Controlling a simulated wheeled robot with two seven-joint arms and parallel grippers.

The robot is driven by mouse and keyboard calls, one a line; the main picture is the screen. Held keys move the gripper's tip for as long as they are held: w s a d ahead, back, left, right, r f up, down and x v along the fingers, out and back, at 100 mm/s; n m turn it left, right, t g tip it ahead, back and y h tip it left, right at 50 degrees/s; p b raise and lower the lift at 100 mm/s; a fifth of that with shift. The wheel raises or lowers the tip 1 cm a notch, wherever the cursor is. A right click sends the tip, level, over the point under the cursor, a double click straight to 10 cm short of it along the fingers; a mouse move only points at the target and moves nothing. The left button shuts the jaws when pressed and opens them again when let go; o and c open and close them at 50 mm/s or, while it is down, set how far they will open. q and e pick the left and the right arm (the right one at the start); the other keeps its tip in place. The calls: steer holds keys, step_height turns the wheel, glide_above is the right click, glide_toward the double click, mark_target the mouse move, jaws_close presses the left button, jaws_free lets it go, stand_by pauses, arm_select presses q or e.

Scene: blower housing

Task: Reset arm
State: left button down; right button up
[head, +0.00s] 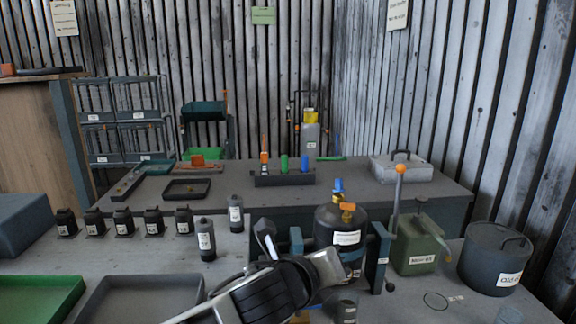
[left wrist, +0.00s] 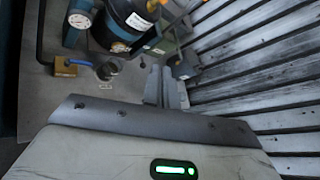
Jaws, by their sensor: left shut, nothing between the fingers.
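My left arm reaches in from the bottom of the head view, across the front bench and in front of the black tank (head: 338,222). In the left wrist view my left gripper (left wrist: 173,92) has its two grey fingers together with nothing between them. Its fingertips point past the tank (left wrist: 135,22) toward the ribbed wall and touch nothing that I can make out. In the head view the fingers cannot be made out clearly behind the arm. My right gripper is in neither view.
A small dark cup (left wrist: 107,71) and a brass block (left wrist: 65,66) are nearby. Small black bottles (head: 153,222) and trays (head: 140,300) fill the left.

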arm_select(q)
steer(key=s+a+f+n+y, duration=0.1)
steer(key=s+a+f+n, duration=0.3)
steer(key=f+n, duration=0.35)
steer(key=s+a+f+n+g, duration=0.1)
steer(key=s+a+f+n, duration=0.3)
steer(key=f+n, duration=0.4)
steer(key=s+a+f+n+y, duration=0.1)
steer(key=s+a+f+n, duration=0.4)
steer(key=f+n, duration=0.3)
steer(key=s+a+f+n+g+y, duration=0.1)
steer(key=s+a+f+n+y, duration=0.2)
steer(key=s+a+f+n, duration=0.3)
steer(key=s+a+n, duration=0.3)
steer(key=s, duration=0.1)
steer(key=shift+s+f, duration=0.15)
steer(key=shift+a, duration=0.1)
stand_by(0.4)
